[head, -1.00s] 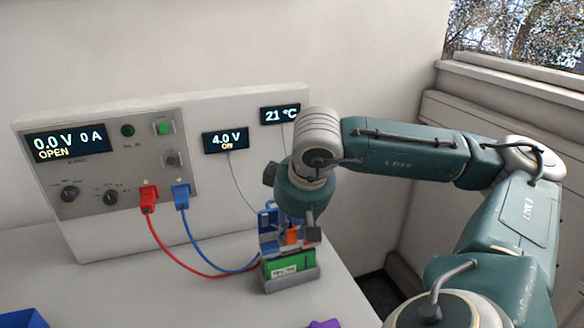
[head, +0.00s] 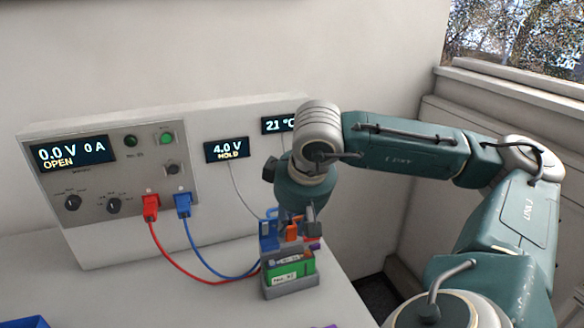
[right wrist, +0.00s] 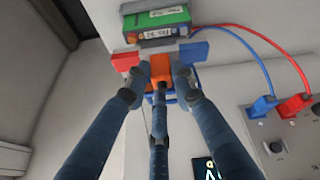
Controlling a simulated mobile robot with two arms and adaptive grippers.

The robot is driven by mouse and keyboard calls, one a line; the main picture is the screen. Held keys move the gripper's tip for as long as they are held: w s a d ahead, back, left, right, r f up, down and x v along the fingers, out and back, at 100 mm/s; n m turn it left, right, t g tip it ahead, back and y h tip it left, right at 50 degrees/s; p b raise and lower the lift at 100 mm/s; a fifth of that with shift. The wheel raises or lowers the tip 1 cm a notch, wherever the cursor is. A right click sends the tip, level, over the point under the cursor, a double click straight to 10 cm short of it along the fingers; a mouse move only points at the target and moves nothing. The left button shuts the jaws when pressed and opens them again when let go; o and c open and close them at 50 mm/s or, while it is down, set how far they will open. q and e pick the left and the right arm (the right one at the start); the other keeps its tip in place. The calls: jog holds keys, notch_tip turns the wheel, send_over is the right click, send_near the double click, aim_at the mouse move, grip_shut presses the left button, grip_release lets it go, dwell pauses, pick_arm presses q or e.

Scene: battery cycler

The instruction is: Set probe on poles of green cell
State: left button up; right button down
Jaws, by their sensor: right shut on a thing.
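The green cell (head: 292,270) stands in a grey holder (head: 291,290) on the table. It also shows in the right wrist view (right wrist: 155,22). My right gripper (right wrist: 160,78) is shut on the orange probe body (right wrist: 161,70). In the head view the orange part (head: 291,231) is just above and behind the cell. A red block (right wrist: 124,61) and a blue block (right wrist: 194,52) flank the probe body. The pole contact points are hidden, so I cannot tell whether the probe touches them. My left gripper is not in view.
The cycler panel (head: 120,200) stands behind, reading 0.0 V, 0 A, OPEN. A small display (head: 227,150) reads 4.0 V HOLD. Red (head: 180,258) and blue (head: 212,268) cables run from the panel towards the cell. The left part of the table is mostly clear.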

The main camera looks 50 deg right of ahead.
jog(key=shift+r+p, duration=1.15)
jog(key=shift+r, duration=0.7)
jog(key=shift+f, duration=0.1)
dwell(1.2)
